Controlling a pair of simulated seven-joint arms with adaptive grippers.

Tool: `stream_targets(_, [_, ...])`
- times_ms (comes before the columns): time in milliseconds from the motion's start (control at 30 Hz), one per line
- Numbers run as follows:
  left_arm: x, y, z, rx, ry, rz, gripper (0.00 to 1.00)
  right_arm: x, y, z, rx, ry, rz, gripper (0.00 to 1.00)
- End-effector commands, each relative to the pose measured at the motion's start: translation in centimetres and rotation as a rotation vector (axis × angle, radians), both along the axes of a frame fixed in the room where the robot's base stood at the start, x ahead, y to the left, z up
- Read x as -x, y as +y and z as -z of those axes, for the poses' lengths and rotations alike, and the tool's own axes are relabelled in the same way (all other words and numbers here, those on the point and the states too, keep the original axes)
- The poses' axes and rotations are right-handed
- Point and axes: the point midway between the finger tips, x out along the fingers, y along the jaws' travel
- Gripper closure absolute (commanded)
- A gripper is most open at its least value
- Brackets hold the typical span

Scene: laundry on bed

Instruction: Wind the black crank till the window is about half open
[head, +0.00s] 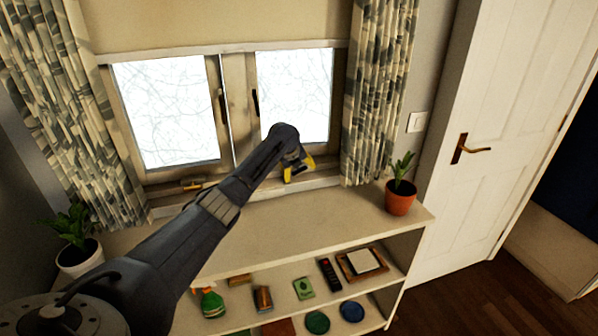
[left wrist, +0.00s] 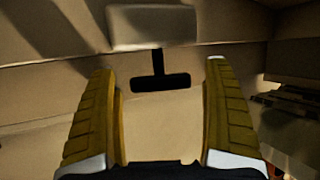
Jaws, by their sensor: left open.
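The window (head: 238,108) has two bright panes in a wooden frame. Both sashes look shut or nearly so; a thin bright strip shows near the middle. My left gripper (head: 298,170) is at the sill below the right pane. In the left wrist view its two yellow fingers (left wrist: 160,70) are spread apart. The black crank (left wrist: 160,83) shows between them as a short stem with a crossbar, below a pale block (left wrist: 152,27). Neither finger appears to touch it. In the head view I cannot make out this crank behind the gripper. My right gripper is out of view.
A pale shelf unit (head: 330,225) stands below the window, its top mostly clear. Potted plants stand at its right (head: 400,197) and left (head: 80,258) ends. Patterned curtains (head: 378,90) hang at both sides. A white door (head: 485,130) is at the right.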

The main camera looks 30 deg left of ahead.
Motion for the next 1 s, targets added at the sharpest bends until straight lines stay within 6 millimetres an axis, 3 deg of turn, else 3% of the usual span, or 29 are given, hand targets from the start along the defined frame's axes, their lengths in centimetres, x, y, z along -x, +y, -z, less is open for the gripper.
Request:
stream_targets(167, [0.00, -0.01, -0.02, 0.000, 0.000, 0.000, 0.16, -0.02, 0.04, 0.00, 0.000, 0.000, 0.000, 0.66])
stream_targets(633, [0.00, -0.01, -0.05, 0.000, 0.000, 0.000, 0.71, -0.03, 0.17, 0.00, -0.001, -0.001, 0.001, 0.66])
stream_targets(1000, [0.06, 0.08, 0.10, 0.042, -0.049, -0.001, 0.73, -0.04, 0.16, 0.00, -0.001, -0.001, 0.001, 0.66])
